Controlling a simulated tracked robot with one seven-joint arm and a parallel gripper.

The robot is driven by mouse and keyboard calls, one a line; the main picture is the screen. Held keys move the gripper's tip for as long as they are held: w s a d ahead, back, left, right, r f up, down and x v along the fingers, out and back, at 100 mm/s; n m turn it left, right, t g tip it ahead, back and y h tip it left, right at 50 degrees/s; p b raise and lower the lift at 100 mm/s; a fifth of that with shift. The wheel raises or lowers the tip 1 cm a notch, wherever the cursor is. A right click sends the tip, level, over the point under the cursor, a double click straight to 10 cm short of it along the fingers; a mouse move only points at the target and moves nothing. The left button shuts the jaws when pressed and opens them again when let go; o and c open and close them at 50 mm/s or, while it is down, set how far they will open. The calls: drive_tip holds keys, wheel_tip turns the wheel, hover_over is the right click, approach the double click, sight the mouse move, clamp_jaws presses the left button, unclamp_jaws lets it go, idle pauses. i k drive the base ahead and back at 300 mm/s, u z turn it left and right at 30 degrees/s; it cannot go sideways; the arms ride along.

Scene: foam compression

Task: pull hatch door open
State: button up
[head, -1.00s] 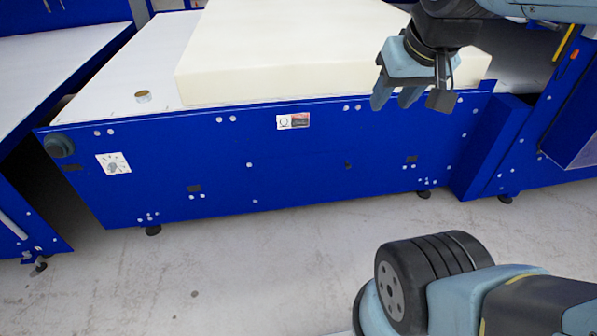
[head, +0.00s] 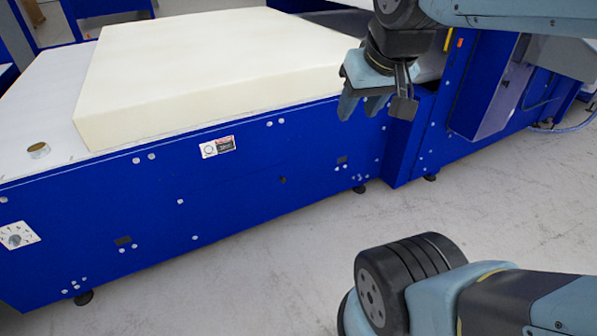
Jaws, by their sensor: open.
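My gripper (head: 376,106) is open and empty, pointing down at the upper right of the head view. It appears in front of the right end of the blue machine side panel (head: 150,202), near the foam block's right corner. No hatch door can be clearly made out. A blue box-like housing (head: 487,92) juts from the machine to the right of my gripper, and I cannot tell whether it carries the hatch. My arm hides part of the machine at the upper right.
A cream foam block (head: 215,65) lies on the white table top (head: 35,105). A blue upright section (head: 408,145) stands right of the table. Grey floor (head: 270,255) in front is clear. A blue hose (head: 570,126) shows at far right.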

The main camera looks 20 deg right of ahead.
sight(214, 209)
drive_tip(key=u, duration=1)
drive_tip(key=i, duration=0.1)
drive_tip(key=z, duration=2.45)
drive_tip(key=k, duration=1.15)
drive_tip(key=u, duration=0.65)
drive_tip(key=i, duration=1.2)
drive_tip(key=u, duration=0.1)
